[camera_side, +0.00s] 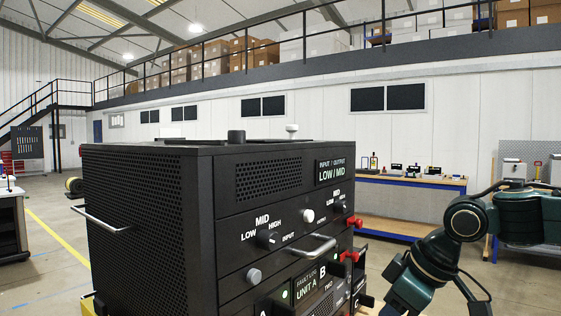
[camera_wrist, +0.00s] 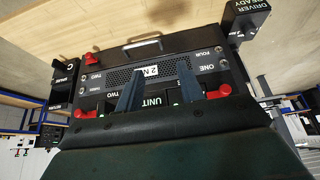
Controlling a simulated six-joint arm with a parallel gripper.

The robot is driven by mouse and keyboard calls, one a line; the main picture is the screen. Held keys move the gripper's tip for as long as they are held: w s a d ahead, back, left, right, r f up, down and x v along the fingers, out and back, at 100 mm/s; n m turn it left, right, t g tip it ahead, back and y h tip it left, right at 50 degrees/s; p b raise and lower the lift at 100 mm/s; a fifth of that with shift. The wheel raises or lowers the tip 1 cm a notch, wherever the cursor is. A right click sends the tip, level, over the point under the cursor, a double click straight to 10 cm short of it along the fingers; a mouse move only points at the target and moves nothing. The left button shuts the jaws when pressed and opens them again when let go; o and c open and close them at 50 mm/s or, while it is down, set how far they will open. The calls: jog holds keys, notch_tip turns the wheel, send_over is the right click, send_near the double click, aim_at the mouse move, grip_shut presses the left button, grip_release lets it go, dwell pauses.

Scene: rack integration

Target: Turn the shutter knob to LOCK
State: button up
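A black equipment rack (camera_side: 140,225) fills the middle of the side view, with labelled panels on its front. A black selector knob (camera_side: 268,239) sits among the words LOW, MID and HIGH. A white knob (camera_side: 308,216) and a grey knob (camera_side: 254,275) are nearby. I cannot read a SHUTTER or LOCK label, so I cannot tell which knob is the shutter knob. In the wrist view my gripper (camera_wrist: 159,82) has two blue-grey fingers spread apart in front of the rack's upside-down panels (camera_wrist: 195,72); nothing shows between them. Its fingertips do not show in the side view.
Red knobs (camera_side: 354,221) stick out at the rack's right edge, and red parts (camera_wrist: 219,91) flank my fingers in the wrist view. A metal handle (camera_side: 312,247) protrudes from the front. A black DRIVER READY box (camera_wrist: 246,18) is at upper right. A workbench (camera_side: 410,182) stands behind.

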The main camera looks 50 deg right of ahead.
jog(key=w+a+r+n+t, duration=0.1)
jog(key=w+r+t, duration=0.1)
jog(key=w+r, duration=0.5)
jog(key=w+r+t, duration=0.2)
jog(key=w+r, duration=0.1)
jog(key=r, duration=0.7)
jog(key=m+t, duration=0.1)
jog(key=t, duration=0.3)
send_near(242, 131)
jog(key=r+v, duration=0.1)
jog(key=v, duration=0.3)
jog(key=shift+w+d+f, duration=0.15)
jog(key=shift+w+f, duration=0.05)
jog(key=shift+f, duration=0.05)
jog(key=shift+w, duration=0.25)
jog(key=shift+f+x, duration=0.15)
jog(key=shift+x, duration=3.2)
jog(key=shift+f+x, duration=0.1)
jog(key=shift+x, duration=3.25)
jog(key=shift+s, duration=0.15)
jog(key=shift+c, duration=0.5)
jog(key=c, duration=0.6)
